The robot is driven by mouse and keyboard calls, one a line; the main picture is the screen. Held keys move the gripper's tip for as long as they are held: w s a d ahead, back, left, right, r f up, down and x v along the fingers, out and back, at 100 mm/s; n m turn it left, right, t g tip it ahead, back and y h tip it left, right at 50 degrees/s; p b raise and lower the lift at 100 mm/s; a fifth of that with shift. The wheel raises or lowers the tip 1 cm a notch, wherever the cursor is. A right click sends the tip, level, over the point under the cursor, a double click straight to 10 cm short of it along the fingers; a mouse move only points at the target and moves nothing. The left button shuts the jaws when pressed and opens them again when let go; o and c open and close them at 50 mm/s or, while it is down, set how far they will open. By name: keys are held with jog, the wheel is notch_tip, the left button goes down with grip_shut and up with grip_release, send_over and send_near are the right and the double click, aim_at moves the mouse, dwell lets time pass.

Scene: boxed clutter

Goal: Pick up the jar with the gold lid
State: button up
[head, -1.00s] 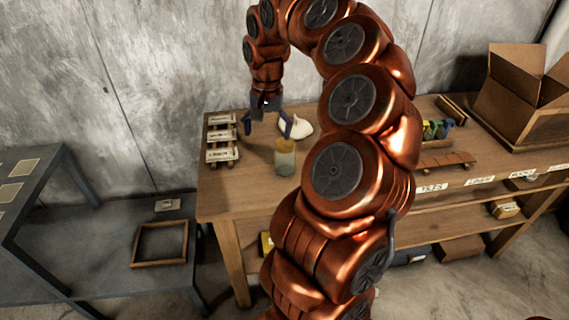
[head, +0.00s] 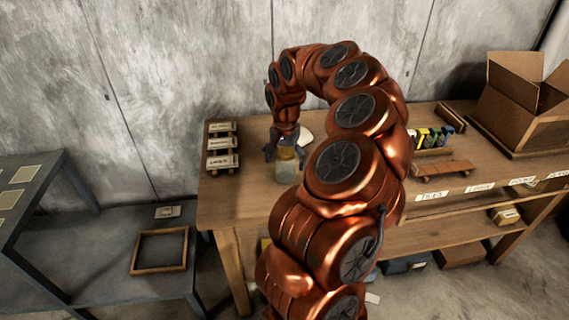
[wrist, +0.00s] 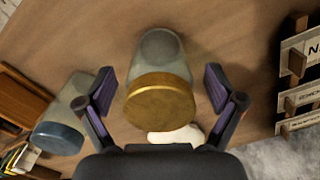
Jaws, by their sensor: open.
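The jar with the gold lid (head: 286,168) stands upright on the wooden table near its front left part. In the wrist view its gold lid (wrist: 160,99) faces the camera, with the grey-green glass body behind it. My gripper (head: 286,155) is open, and in the wrist view its two fingers (wrist: 160,92) lie on either side of the jar, with a visible gap on both sides. A second jar with a blue-grey lid (wrist: 62,132) stands outside the left finger in the wrist view; my arm hides it in the head view.
A labelled rack (head: 222,148) stands at the table's left. A pale rounded object (head: 305,136) lies behind the jar. Small coloured items (head: 433,137), a brown tray (head: 447,170) and an open cardboard box (head: 520,100) are to the right. The front left tabletop (head: 235,205) is clear.

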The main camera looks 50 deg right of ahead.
jog(key=shift+f, duration=0.15)
jog(key=c, duration=1.4)
